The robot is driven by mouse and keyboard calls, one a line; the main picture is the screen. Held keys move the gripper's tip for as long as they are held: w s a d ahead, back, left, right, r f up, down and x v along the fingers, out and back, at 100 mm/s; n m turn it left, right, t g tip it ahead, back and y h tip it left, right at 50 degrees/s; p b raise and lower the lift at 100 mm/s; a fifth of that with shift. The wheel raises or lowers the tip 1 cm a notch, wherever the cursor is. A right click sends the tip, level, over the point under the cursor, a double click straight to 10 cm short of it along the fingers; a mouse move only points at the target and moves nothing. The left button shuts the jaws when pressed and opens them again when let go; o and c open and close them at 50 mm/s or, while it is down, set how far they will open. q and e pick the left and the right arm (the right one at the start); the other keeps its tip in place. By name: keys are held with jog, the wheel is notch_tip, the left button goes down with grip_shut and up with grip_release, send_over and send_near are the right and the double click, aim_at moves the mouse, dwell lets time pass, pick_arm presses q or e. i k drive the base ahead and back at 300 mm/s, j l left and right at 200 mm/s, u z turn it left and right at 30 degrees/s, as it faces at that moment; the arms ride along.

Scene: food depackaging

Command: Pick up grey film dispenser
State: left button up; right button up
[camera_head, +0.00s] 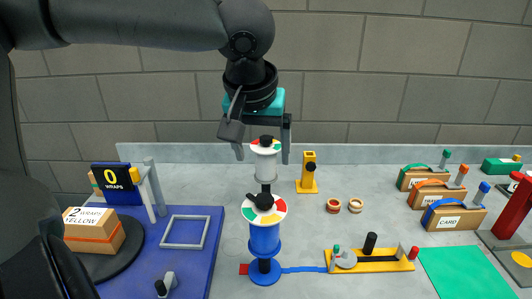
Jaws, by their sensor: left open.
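The grey film dispenser (265,172) stands upright near the middle of the table, a pale roll with a coloured disc and black knob on top. My left gripper (262,154) points down over it, open, with one finger to each side of its top. I cannot tell whether the fingers touch it. Its lower part is hidden behind the blue film dispenser (264,240), which stands in front with a similar disc. My right gripper is not in view.
A yellow stand (308,175) and two small rings (355,205) are to the right. A yellow base with pegs (372,261) is at the front. Boxes labelled CARD (455,219) stand further right. A blue board (205,217) with a wrapped box (94,231) is at left.

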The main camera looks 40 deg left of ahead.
aim_at(265, 175)
jog(key=i+j, duration=0.7)
jog(key=j, duration=0.2)
